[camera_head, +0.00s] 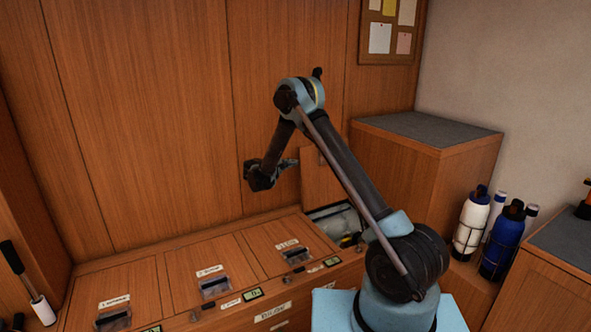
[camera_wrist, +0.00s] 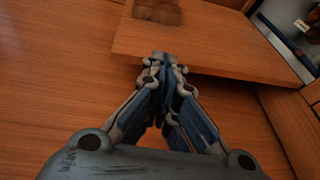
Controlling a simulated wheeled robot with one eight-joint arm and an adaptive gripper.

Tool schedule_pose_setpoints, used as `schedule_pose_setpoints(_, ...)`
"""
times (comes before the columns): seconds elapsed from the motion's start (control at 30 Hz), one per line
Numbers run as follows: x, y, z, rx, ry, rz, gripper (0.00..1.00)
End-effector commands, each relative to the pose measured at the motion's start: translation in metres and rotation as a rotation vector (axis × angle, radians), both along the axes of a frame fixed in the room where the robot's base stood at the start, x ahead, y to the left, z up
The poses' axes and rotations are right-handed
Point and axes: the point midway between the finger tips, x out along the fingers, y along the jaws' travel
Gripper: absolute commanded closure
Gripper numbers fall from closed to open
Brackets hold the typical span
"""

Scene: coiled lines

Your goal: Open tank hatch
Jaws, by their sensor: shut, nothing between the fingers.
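A wooden hatch lid (camera_head: 316,180) stands raised at the right end of the bench, against the wood wall. An opening (camera_head: 338,219) with grey and dark things inside shows below it. I cannot read the labels well enough to tell which hatch is the tank one. My gripper (camera_head: 262,180) is shut and empty, just left of the raised lid. In the wrist view the shut fingertips (camera_wrist: 160,64) overlap the edge of a wooden panel (camera_wrist: 215,42), which seems to be this lid. I cannot tell whether they touch it.
Closed lids with dark latches lie to the left, including a middle latch (camera_head: 214,286) and a left latch (camera_head: 113,318). A grey-topped cabinet (camera_head: 425,128) stands right of the opening. White (camera_head: 470,226) and blue (camera_head: 502,243) bottles stand farther right.

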Motion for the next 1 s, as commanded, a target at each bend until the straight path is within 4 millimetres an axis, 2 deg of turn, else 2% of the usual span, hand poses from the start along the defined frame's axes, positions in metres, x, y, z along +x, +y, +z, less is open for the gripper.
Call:
schedule_pose_setpoints(0.03, 0.000, 0.013, -0.012, -0.018, -0.014, 0.013, 1.00)
schedule_pose_setpoints(0.1, 0.000, 0.025, -0.023, -0.041, -0.030, 0.025, 1.00)
schedule_pose_setpoints(0.23, -0.001, 0.041, -0.038, -0.070, -0.051, 0.042, 1.00)
schedule_pose_setpoints(0.37, -0.002, 0.047, -0.044, -0.084, -0.062, 0.050, 1.00)
schedule_pose_setpoints(0.57, 0.011, 0.038, -0.046, -0.087, -0.064, 0.048, 1.00)
schedule_pose_setpoints(1.0, 0.065, -0.002, -0.048, -0.085, -0.064, 0.049, 1.00)
